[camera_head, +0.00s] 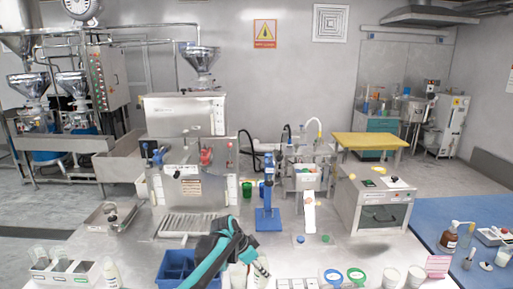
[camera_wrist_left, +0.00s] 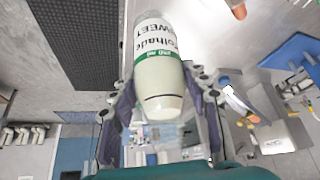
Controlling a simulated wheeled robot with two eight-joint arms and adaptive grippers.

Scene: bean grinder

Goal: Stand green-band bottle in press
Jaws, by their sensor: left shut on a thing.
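The green-band bottle (camera_wrist_left: 158,65) is white with a green stripe and printed lettering. In the left wrist view it sits between the fingers of my left gripper (camera_wrist_left: 160,100), which is shut on it. In the head view my left gripper (camera_head: 262,268) is low in the middle, over the front of the table; the bottle there is hard to make out behind the arm. A blue press (camera_head: 267,215) with an upright post stands on the table beyond the gripper. A blue base (camera_wrist_left: 290,58) shows at the right of the left wrist view. My right gripper is not in view.
A blue divided bin (camera_head: 172,270) is left of my arm. A large steel machine (camera_head: 190,150) stands behind it, and a steel box (camera_head: 375,205) at the right. Blue (camera_head: 333,276) and green (camera_head: 357,275) rings and white cups (camera_head: 391,277) line the front edge.

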